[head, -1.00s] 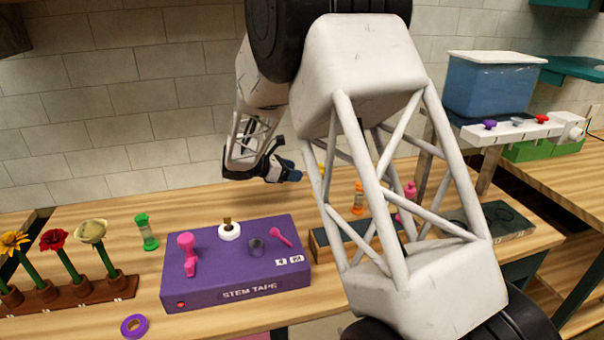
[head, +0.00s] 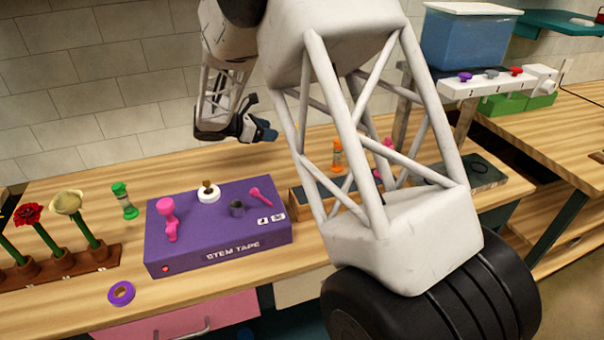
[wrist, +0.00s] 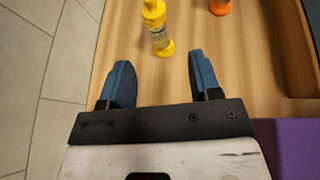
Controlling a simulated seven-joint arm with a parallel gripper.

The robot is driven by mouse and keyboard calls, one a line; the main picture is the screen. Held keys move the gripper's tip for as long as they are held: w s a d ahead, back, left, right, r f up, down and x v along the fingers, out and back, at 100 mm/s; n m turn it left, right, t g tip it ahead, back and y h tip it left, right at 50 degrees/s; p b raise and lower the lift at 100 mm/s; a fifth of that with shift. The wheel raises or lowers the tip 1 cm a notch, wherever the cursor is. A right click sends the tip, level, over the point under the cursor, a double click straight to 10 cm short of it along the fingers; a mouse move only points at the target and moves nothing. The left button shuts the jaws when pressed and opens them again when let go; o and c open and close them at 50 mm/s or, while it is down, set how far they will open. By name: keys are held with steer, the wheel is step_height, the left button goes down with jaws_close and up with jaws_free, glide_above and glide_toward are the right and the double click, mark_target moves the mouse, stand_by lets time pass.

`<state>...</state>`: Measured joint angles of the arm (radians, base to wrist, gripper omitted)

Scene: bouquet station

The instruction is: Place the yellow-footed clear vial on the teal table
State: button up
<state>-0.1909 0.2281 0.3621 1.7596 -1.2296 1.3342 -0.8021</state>
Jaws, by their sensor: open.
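The yellow-footed clear vial (wrist: 158,32) stands on the wooden bench in the wrist view. It has a yellow cap, a clear middle and a yellow foot. My gripper (wrist: 160,65) is open and empty, with its two blue fingers apart and the vial just beyond their tips, roughly centred between them. In the head view my gripper (head: 268,133) is above the back of the bench, left of my arm's lattice link, which mostly hides the vial. A teal table surface (head: 548,40) shows at the upper right of the head view.
A purple stem tape box (head: 215,252) with pink parts stands on the bench. An orange vial (head: 337,157) and a green vial (head: 124,201) stand nearby. A flower rack (head: 75,262) is at left. A blue bin (head: 463,42) and a white knob panel (head: 500,80) are at right.

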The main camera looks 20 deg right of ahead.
steer(key=s+d+r+m+g+y, duration=0.1)
steer(key=s+d+r+m+y, duration=0.3)
steer(key=s, duration=0.8)
steer(key=s+a+r+m+g+y, duration=0.15)
steer(key=s+r+m, duration=0.4)
steer(key=s, duration=0.65)
steer(key=s+a+m+t+y, duration=0.1)
steer(key=s+m+y, duration=0.3)
steer(key=s, duration=0.8)
steer(key=s+a+r+m+t+y, duration=0.1)
steer(key=s+m+y, duration=0.3)
steer(key=s, duration=0.9)
steer(key=shift+s+a+m+t, duration=0.2)
steer(key=shift+a+m+t, duration=0.55)
steer(key=shift+m, duration=0.2)
